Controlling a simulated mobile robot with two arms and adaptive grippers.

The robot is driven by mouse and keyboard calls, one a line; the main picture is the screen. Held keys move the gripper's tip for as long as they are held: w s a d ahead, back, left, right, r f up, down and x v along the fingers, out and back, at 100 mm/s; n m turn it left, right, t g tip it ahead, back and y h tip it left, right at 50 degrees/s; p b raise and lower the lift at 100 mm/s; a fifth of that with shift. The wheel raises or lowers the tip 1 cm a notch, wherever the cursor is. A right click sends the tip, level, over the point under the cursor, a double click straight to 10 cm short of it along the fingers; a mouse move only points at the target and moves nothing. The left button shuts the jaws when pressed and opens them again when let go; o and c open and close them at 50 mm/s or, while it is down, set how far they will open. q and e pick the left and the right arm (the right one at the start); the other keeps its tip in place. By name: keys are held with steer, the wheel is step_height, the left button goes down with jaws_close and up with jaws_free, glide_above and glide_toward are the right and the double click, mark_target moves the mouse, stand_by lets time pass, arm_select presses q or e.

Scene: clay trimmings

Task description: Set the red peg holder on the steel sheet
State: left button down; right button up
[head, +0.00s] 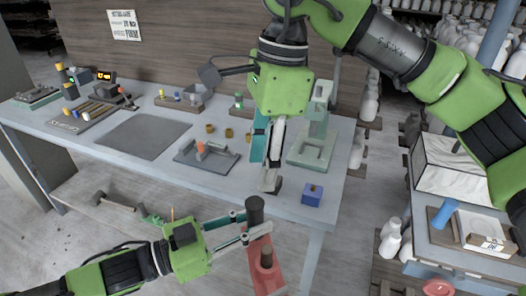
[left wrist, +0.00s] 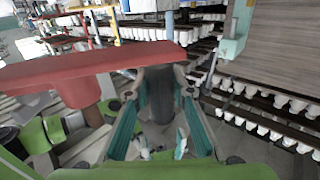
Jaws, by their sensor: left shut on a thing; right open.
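The red peg holder (head: 264,279) is a red plate with upright dark pegs. It is in front of the table, held off its surface. My left gripper (head: 250,229) is shut on one of its pegs. In the left wrist view the red plate (left wrist: 90,68) spans the upper left and a dark peg (left wrist: 163,100) lies between the fingers. The steel sheet (head: 143,135) appears as a flat, bare grey sheet on the table's left half. My right gripper (head: 270,175) is open and empty above the table, pointing down near its front edge.
On the table (head: 230,185), a grey tray with fittings (head: 207,157) is right of the sheet. A blue block (head: 312,194) sits at the front right, and a green-grey stand (head: 313,148) is behind it. Tools and small parts (head: 82,115) lie left of the sheet.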

mark_target(254, 202)
arm_select(q)
steer(key=shift+r, duration=0.1)
arm_select(e)
steer(key=f, duration=0.3)
steer(key=a+f, duration=0.1)
steer(key=f, duration=0.6)
steer(key=shift+s+a+f, duration=0.1)
steer(key=shift+s+a, duration=0.05)
steer(key=shift+a, duration=0.1)
jaws_close()
arm_select(q)
steer(key=c, duration=1.7)
jaws_free()
